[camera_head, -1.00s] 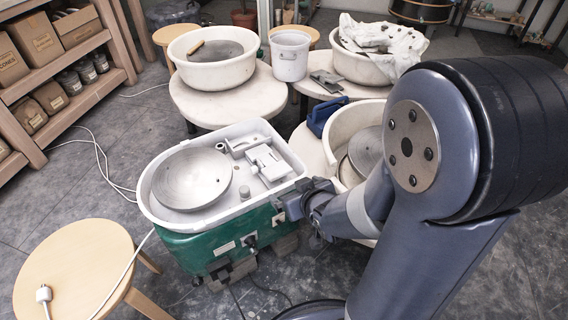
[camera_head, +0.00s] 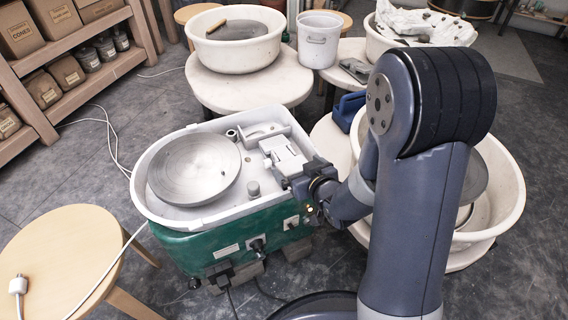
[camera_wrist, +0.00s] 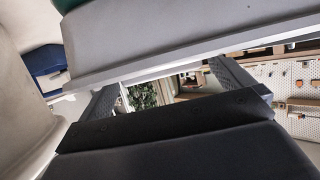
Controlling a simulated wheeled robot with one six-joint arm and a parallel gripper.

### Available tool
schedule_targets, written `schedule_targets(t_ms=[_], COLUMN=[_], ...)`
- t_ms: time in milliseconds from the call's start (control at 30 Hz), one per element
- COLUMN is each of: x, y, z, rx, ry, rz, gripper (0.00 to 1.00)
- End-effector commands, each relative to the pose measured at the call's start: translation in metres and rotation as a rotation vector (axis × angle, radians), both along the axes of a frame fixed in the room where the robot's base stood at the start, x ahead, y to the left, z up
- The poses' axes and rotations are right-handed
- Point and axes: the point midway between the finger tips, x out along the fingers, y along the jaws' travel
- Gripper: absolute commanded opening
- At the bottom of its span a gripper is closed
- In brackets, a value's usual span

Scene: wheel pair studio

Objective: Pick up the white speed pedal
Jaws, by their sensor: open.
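The white speed pedal (camera_head: 285,158), a boxy pale block with a grey plate, lies in the right part of the white tray (camera_head: 143,196) on the green pottery wheel (camera_head: 215,252). The grey round wheel head (camera_head: 194,170) is to its left. My gripper (camera_head: 292,184) is at the tray's right rim, close to the pedal's near end; its fingertips are small and partly hidden in the head view. In the wrist view my gripper (camera_wrist: 165,82) has its two fingers spread wide. A pale slab edge crosses above them, and I cannot tell whether they touch it.
A small grey knob (camera_head: 253,189) stands in the tray near my gripper. A large cream basin (camera_head: 507,190) stands right of the wheel, partly behind my arm. A wooden stool (camera_head: 62,250) is at the left front.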

Motion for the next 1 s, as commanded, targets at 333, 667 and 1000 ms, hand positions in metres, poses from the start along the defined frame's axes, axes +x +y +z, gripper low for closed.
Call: schedule_targets(t_ms=[333, 667, 1000], x=[0.036, 0.039, 0.039], y=[0.022, 0.023, 0.023], z=[-0.02, -0.019, -0.019], rx=[0.0, 0.0, 0.0], ry=[-0.001, 0.0, 0.0], rz=[0.0, -0.001, -0.001], gripper=[1.0, 0.97, 0.69])
